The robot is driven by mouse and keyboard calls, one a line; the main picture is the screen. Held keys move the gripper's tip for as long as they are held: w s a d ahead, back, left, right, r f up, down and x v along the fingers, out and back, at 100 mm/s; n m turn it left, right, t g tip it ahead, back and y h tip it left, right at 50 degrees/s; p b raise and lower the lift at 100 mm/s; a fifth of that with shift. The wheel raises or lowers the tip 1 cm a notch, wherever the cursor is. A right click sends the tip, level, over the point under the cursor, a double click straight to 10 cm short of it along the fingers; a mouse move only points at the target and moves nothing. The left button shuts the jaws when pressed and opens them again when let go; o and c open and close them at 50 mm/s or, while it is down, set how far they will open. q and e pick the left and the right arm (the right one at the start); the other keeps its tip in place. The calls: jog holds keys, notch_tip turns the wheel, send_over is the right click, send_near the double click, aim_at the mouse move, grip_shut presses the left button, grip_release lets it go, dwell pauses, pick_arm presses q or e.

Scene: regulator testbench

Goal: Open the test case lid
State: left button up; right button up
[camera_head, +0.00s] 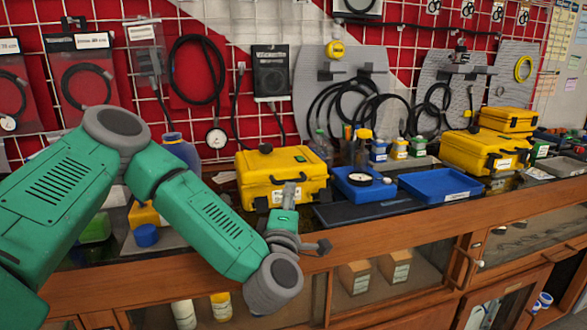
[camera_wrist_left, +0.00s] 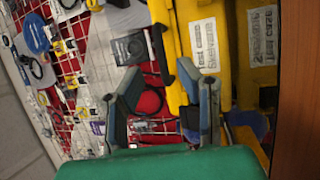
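The yellow test case (camera_head: 254,174) stands on the bench with its lid shut and its labelled front towards me. My left gripper (camera_head: 290,192) is at the front of this case, near its black handle and latches. In the left wrist view the two fingers of my left gripper (camera_wrist_left: 166,88) are spread apart. The yellow case (camera_wrist_left: 187,22) fills the right of that view, its white label facing the camera. The right finger is close to a black part on the case front (camera_wrist_left: 188,80); I cannot tell whether they touch. My right gripper is not in view.
More yellow cases (camera_head: 478,158) stand further right. Bottles stand behind the trays, and a blue bottle (camera_head: 180,148) stands left. Cables and gauges hang on the back wall.

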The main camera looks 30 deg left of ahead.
aim_at(294, 181)
pick_arm(q)
jog(key=x, duration=0.5)
jog(key=shift+a+f, duration=0.3)
jog(key=shift+w+d+r, duration=0.1)
jog(key=shift+w+r, duration=0.2)
jog(key=shift+w, duration=0.4)
jog(key=shift+a+f, duration=0.1)
jog(key=shift+a, duration=0.2)
grip_shut()
